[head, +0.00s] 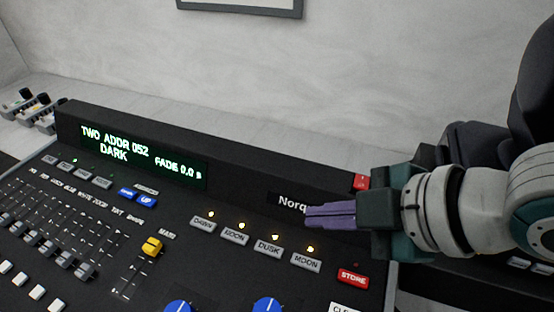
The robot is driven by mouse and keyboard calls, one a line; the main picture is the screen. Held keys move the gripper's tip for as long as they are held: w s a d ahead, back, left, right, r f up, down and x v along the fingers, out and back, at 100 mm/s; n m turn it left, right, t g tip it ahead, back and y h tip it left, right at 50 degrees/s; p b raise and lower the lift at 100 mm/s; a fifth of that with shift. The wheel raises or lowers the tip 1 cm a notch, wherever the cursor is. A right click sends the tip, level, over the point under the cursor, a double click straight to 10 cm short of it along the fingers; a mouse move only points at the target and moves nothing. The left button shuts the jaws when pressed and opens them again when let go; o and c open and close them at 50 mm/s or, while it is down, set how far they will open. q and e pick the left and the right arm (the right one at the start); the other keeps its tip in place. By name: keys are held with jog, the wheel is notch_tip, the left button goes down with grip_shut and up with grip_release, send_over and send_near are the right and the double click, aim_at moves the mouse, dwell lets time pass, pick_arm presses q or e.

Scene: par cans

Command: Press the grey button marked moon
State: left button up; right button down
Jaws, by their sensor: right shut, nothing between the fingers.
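The grey button marked MOON (306,262) is the rightmost of a row of grey buttons on the black lighting console (230,285). A small yellow light glows just above it. My right gripper (308,215) comes in from the right with its purple fingers shut and empty. Its fingertips show above the moon button in the picture, in front of the console's raised back and partly over the "Norq..." lettering. They look apart from the button. My left gripper is not in view.
Grey buttons DAWN (203,221), NOON (235,237) and DUSK (269,251) are to the left of MOON. A red STORE button (353,280) is to its right. Blue knobs (267,305) lie below. A lit display (140,155) and sliders are at left.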

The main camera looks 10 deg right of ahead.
jog(key=b, duration=0.7)
send_over(314, 265)
notch_tip(314, 265, down, 7)
jog(key=shift+r, duration=0.15)
jog(key=shift+f+b, duration=0.4)
jog(key=shift+f, duration=0.5)
jog(key=shift+f, duration=0.1)
dwell(0.6)
jog(key=shift+f, duration=0.3)
